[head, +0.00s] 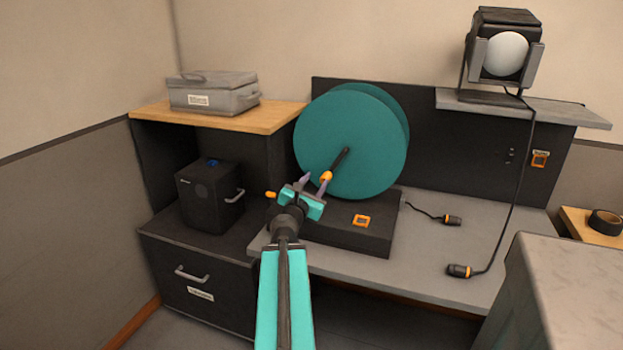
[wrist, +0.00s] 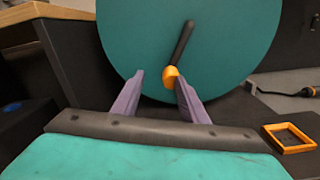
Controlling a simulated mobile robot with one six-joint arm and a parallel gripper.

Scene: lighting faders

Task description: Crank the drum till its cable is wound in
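The drum (head: 335,125) is a large teal reel standing on a dark base (head: 350,235) on the bench. A black crank arm (head: 341,160) runs from its hub down to an orange knob (head: 326,178). A short cable (head: 425,210) with a plug end (head: 452,220) lies on the bench right of the base. My gripper (head: 315,184) is in front of the drum's lower face, fingers spread. In the wrist view the knob (wrist: 170,77) shows by the right finger, between the tips of my gripper (wrist: 160,82); I cannot tell whether they touch.
An orange square frame (head: 361,221) sits on the base. A lamp (head: 503,50) on a shelf hangs a cable to a second plug (head: 459,271). A black box (head: 210,195) stands left, below a grey case (head: 213,92). A grey block (head: 575,290) fills the right front.

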